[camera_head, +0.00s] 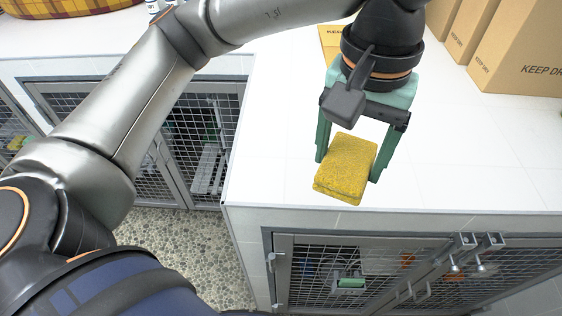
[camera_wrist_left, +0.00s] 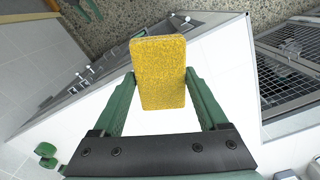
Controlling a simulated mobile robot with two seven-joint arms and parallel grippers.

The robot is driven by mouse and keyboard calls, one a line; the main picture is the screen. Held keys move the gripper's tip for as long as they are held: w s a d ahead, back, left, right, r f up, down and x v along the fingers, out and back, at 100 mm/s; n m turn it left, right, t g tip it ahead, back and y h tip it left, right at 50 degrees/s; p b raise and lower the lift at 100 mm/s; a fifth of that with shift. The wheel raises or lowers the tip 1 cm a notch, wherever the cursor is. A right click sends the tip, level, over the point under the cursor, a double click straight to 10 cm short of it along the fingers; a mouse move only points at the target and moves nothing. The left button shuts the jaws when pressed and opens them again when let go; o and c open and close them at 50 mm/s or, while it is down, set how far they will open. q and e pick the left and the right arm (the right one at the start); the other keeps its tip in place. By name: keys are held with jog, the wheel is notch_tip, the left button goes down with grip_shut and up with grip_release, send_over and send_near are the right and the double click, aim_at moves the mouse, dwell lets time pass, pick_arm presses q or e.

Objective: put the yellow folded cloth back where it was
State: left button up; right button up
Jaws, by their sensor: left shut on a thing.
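The yellow folded cloth (camera_head: 346,167) is a thick, textured pad near the front corner of the white counter in the head view. My left gripper (camera_head: 347,165) has its green fingers on either side of the cloth and is shut on it. In the left wrist view the cloth (camera_wrist_left: 160,72) sits between the two green fingertips and sticks out beyond them. I cannot tell whether the cloth touches the counter or hangs just above it. My right gripper is not in view.
The white tiled counter (camera_head: 470,150) has free room to the right. Cardboard boxes (camera_head: 520,50) stand at the back right, and a flat yellow-brown item (camera_head: 331,38) lies behind my gripper. Wire-mesh kennel doors (camera_head: 365,270) are below the counter. A yellow-and-red woven basket (camera_head: 60,8) is at the top left.

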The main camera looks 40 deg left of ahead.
pick_arm(q)
jog(key=w+a+f+p, duration=0.1)
jog(key=w+a+f, duration=0.25)
jog(key=a, duration=0.55)
send_over(281, 168)
notch_tip(281, 168, down, 6)
jog(key=shift+s+d+r+b, duration=0.1)
jog(key=shift+d+b, duration=0.05)
jog(key=shift+b, duration=0.2)
notch_tip(281, 168, down, 3)
jog(key=shift+f, duration=0.2)
jog(key=shift+f, duration=0.2)
jog(key=o, duration=1.2)
